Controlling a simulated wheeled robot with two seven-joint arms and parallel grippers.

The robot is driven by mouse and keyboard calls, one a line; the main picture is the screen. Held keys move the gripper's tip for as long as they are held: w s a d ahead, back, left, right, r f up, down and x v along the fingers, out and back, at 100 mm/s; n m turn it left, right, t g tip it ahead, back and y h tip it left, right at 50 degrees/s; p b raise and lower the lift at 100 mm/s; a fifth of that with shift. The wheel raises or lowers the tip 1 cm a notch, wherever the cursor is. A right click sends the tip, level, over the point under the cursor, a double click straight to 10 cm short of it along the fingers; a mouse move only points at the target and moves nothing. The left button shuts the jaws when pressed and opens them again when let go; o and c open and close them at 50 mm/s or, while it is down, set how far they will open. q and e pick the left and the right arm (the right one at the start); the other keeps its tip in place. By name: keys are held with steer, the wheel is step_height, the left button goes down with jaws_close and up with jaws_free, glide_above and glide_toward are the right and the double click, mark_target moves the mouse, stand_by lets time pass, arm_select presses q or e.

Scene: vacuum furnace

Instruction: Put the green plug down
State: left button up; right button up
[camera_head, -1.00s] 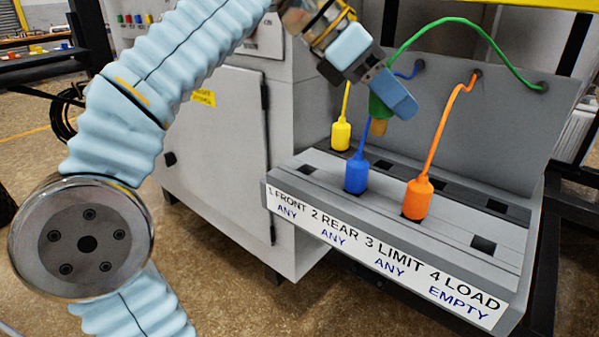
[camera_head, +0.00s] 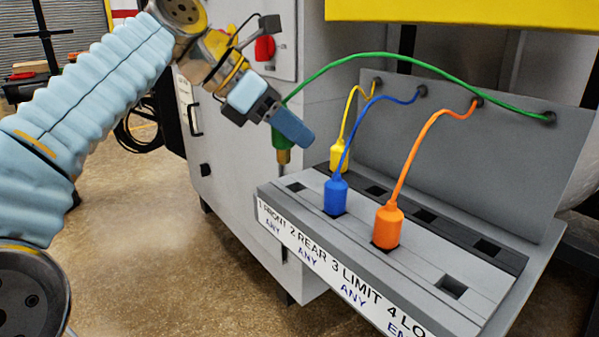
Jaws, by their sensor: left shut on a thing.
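My left gripper (camera_head: 290,128) is shut on the green plug (camera_head: 283,143) and holds it in the air, its brownish tip down, by the left end of the grey socket block (camera_head: 415,262). The green cable runs from it to the back panel's right side. The blue plug (camera_head: 336,196) and orange plug (camera_head: 387,227) stand upright in front-row sockets. The yellow plug (camera_head: 338,155) stands in the back row. A front-left socket (camera_head: 295,187) and a front-right socket (camera_head: 452,287) are empty. My right gripper is not in view.
The grey back panel (camera_head: 455,165) carries the cable outlets. A label strip (camera_head: 325,270) lists 1 FRONT, 2 REAR, 3 LIMIT and a cut-off fourth. The grey cabinet (camera_head: 230,165) has a red knob (camera_head: 264,48). The other cables arch over the block.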

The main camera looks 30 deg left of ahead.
arm_select(q)
steer(key=w+f+b, duration=0.1)
steer(key=w+f, duration=0.1)
steer(key=f, duration=0.1)
steer(key=w+a+f, duration=0.1)
steer(key=w+f, duration=0.1)
steer(key=f, duration=0.1)
steer(key=w+f+b, duration=0.1)
steer(key=w+f, duration=0.1)
steer(key=f, duration=0.1)
steer(key=shift+a+b, duration=0.15)
steer(key=shift+b, duration=0.2)
steer(key=shift+s+f, duration=0.1)
steer(key=shift+f, duration=0.1)
steer(key=shift+f, duration=0.25)
steer(key=o, duration=1)
steer(key=shift+o, duration=0.2)
